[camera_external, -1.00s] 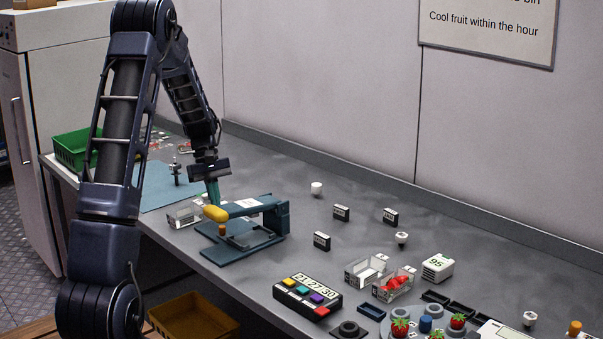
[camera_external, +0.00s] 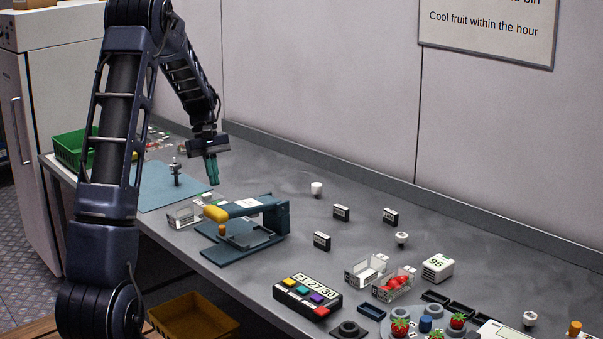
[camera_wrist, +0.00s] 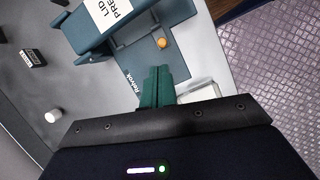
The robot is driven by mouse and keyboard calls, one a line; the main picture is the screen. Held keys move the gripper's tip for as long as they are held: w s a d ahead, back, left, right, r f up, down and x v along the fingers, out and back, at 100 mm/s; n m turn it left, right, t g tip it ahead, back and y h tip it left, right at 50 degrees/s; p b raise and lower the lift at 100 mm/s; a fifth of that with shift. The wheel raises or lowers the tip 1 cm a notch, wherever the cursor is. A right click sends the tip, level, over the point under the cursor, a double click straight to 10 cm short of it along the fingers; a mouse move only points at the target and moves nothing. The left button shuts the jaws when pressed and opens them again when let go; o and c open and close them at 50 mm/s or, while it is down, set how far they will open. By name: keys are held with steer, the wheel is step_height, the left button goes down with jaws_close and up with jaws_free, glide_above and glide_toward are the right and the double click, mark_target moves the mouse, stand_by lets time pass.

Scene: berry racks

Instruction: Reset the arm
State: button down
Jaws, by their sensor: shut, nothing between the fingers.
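My gripper (camera_external: 212,170) hangs above the bench behind the blue lid press (camera_external: 262,211), pointing down. Its teal fingers are together with nothing between them, and it touches nothing that I can make out. In the wrist view the closed fingers (camera_wrist: 157,86) point toward the lid press (camera_wrist: 88,28), which has a white label. The press has a yellow handle end (camera_external: 215,213) in the external view. A clear box (camera_external: 184,213) stands beside the press, to the left.
A blue mat (camera_external: 160,194) with a small post and a green basket (camera_external: 72,150) lie to the left. Black blocks, white knobs, a timer (camera_external: 307,296), clear punnets (camera_external: 392,284) and a strawberry tray stand to the right. The bench behind the press is mostly clear.

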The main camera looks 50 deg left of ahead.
steer(key=s+d+r+m+t+y, duration=0.1)
steer(key=s+d+r+m, duration=0.25)
steer(key=d+r, duration=0.6)
steer(key=s+d+r+m+t+y, duration=0.1)
steer(key=s+d+r+m+y, duration=0.3)
steer(key=d, duration=0.9)
steer(key=s+d+r+m+t, duration=0.1)
steer(key=s+d+r+m, duration=0.1)
steer(key=s+d, duration=0.5)
steer(key=s+d+r+m+t+h, duration=0.1)
steer(key=s+d+m, duration=0.4)
steer(key=s, duration=0.8)
steer(key=d+t, duration=0.1)
steer(key=d, duration=0.2)
steer(key=shift+s+r+t, duration=0.15)
steer(key=shift+r+t, duration=0.15)
steer(key=shift+r, duration=0.05)
steer(key=shift+m, duration=0.35)
